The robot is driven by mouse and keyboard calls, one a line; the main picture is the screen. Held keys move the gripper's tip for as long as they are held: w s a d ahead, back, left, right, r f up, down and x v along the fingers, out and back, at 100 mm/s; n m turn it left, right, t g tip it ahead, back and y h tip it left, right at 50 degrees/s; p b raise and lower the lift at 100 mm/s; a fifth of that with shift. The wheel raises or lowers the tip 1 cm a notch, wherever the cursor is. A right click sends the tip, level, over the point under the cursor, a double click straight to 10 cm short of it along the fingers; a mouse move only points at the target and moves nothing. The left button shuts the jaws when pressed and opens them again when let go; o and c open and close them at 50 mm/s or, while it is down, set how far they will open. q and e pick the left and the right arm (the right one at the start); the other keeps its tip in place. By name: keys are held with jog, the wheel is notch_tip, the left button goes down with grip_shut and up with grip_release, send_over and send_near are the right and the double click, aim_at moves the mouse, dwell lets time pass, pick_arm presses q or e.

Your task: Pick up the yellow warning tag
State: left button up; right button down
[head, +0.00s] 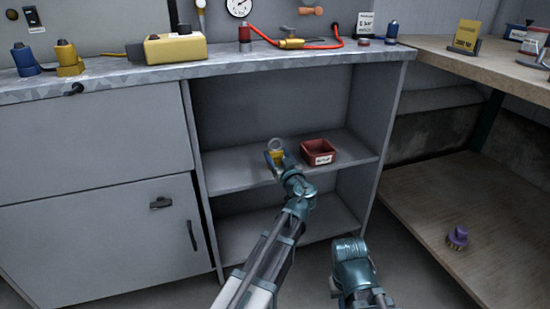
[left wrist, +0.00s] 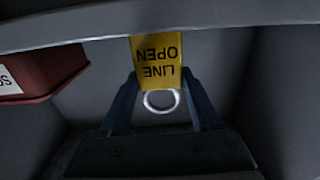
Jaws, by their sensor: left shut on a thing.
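The yellow warning tag (left wrist: 156,60) reads LINE OPEN, upside down in the left wrist view, with a pale metal ring (left wrist: 160,101) at its end. My left gripper (left wrist: 160,76) is shut on the tag, with the ring between its fingers. In the head view, the left gripper (head: 277,154) is inside the open cabinet bay at the middle shelf, and a bit of yellow and the ring show there. I cannot tell whether the tag touches the shelf. Part of my right arm shows at the bottom of the head view; its gripper does not show.
A red bin (head: 319,151) with a white label stands on the shelf (head: 235,176), just right of the left gripper. The counter edge (head: 225,68) and bay walls surround the arm. Another yellow sign (head: 466,37) stands on the right table. A purple object (head: 457,237) lies lower right.

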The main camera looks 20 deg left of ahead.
pick_arm(q)
jog(key=c, duration=0.3)
jog(key=shift+r, duration=0.15)
